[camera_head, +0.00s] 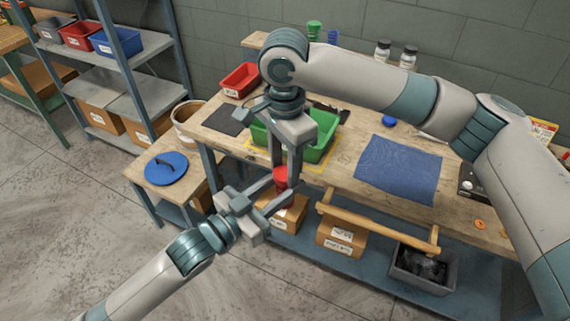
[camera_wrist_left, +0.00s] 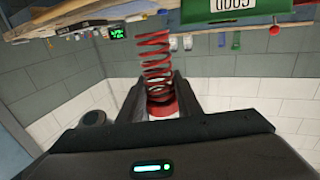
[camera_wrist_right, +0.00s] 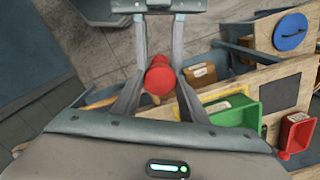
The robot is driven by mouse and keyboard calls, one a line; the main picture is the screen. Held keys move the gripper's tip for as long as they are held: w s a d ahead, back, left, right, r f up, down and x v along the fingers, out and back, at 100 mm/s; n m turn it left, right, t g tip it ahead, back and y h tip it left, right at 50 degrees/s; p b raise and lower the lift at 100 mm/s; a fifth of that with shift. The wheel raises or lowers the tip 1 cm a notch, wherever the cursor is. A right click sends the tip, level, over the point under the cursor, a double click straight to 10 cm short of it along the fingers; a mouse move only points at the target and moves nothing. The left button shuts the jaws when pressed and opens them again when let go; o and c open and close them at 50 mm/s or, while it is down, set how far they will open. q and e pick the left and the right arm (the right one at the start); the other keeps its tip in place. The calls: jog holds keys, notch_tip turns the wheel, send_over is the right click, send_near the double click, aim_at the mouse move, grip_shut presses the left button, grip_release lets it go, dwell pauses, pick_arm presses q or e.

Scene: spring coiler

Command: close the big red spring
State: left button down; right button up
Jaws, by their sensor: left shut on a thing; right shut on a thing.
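The big red spring stands between my two grippers in front of the workbench. Its red top part (camera_head: 281,173) shows between the fingers of my right gripper (camera_head: 285,178), which is shut on it from above. The right wrist view shows a round red end (camera_wrist_right: 158,80) between the fingers. My left gripper (camera_head: 279,197) is shut on the spring lower down, coming from the lower left. The left wrist view shows red coils (camera_wrist_left: 155,60) and a red end piece (camera_wrist_left: 163,106) between its fingers. The coils look spaced apart there. In the head view the grippers hide most of the spring.
A green bin (camera_head: 322,138) stands on the workbench (camera_head: 345,125) behind my right gripper, with a red bin (camera_head: 240,80) to its left. A blue mat (camera_head: 400,168) lies on the right. A small table with a blue lid (camera_head: 166,168) stands at the left.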

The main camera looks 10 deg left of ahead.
jog(key=m, duration=0.4)
jog(key=shift+m, duration=0.4)
jog(key=o, duration=1)
jog(key=shift+o, duration=0.2)
jog(key=shift+r, duration=0.1)
jog(key=shift+r, duration=2.2)
jog(key=shift+c, duration=0.4)
